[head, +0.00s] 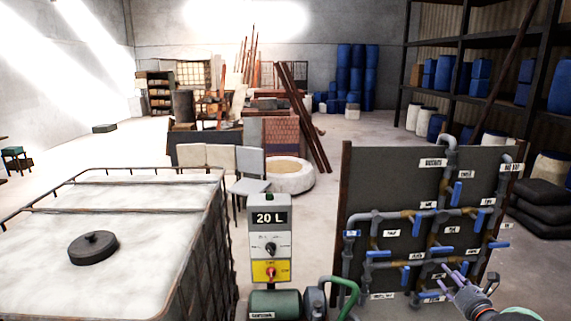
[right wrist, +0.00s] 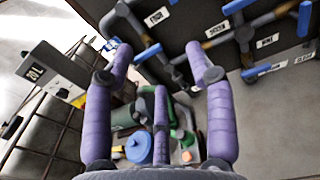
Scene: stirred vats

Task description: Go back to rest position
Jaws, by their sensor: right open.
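My right gripper (head: 457,279) is at the lower right of the head view, in front of the lower right part of the dark valve panel (head: 405,165). Grey pipes with blue valve handles (head: 457,194) run across the panel. The gripper overlaps the panel's lower right area in the head view; I cannot tell whether it touches a pipe. My left gripper is not in view.
A white caged tank (head: 150,205) with a black lid (head: 93,248) fills the left front. A control box (head: 270,240) reading 20 L stands between tank and panel, above a green pump (head: 274,304). Black sacks (head: 541,205) are stacked at the right.

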